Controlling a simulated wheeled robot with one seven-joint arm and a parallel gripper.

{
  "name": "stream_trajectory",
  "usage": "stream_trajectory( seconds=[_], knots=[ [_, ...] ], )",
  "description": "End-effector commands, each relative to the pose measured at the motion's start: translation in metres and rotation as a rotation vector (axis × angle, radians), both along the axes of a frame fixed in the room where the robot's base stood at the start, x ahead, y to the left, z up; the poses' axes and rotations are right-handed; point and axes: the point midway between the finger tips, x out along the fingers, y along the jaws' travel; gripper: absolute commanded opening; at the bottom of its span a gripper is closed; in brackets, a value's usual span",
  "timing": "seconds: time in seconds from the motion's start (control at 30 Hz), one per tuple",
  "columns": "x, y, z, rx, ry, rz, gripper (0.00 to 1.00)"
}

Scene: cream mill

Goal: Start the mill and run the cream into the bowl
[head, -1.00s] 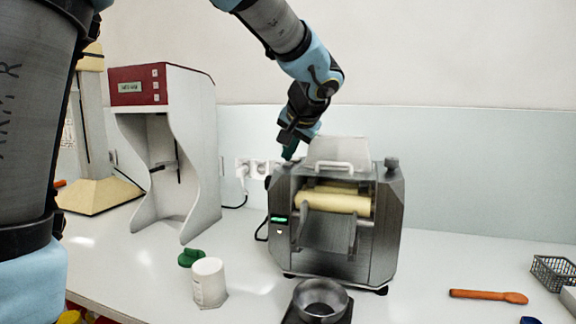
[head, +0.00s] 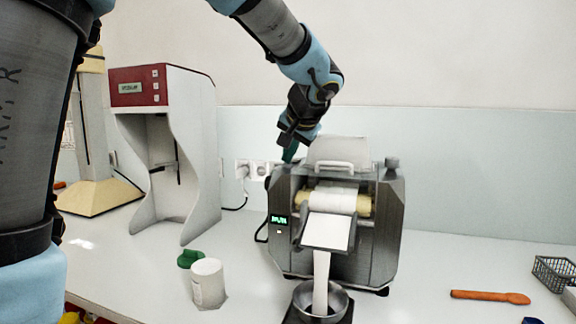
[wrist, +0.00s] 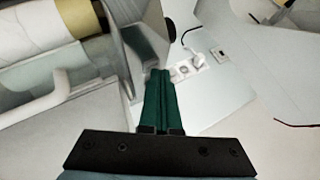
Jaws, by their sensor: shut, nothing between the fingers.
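The grey mill (head: 383,235) stands on the bench in the head view, its small green display lit. White cream coats the middle of its cream-coloured rollers (head: 334,197) and covers the sloping chute (head: 327,232). A white stream (head: 321,275) falls from the chute into the metal bowl (head: 342,301). My gripper (head: 290,152) is at the back left top corner of the mill. In the wrist view its green fingers (wrist: 161,78) are together and empty, beside the mill's side; whether they touch it I cannot tell.
A white jar (head: 208,284) and green lid (head: 190,258) sit left of the bowl. A white cabinet with a red panel (head: 139,86) stands at left. An orange spatula (head: 490,296) and wire basket (head: 555,272) lie at right. Wall sockets (head: 250,168) are behind.

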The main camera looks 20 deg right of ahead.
Motion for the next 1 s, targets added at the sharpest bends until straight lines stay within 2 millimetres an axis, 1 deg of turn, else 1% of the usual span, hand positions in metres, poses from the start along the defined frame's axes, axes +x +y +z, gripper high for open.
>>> stream_trajectory(
  seconds=[0.17,0.43,0.77,0.87,1.0],
  knots=[
    [0.000,0.000,0.003,0.001,0.001,0.001,0.00],
    [0.000,0.000,0.015,-0.001,0.001,0.001,0.00],
    [0.000,0.000,0.016,0.001,0.001,0.001,0.00],
    [0.000,0.000,0.020,-0.001,0.000,0.001,0.00],
    [0.000,0.000,0.033,-0.001,0.000,0.001,0.00]
  ],
)
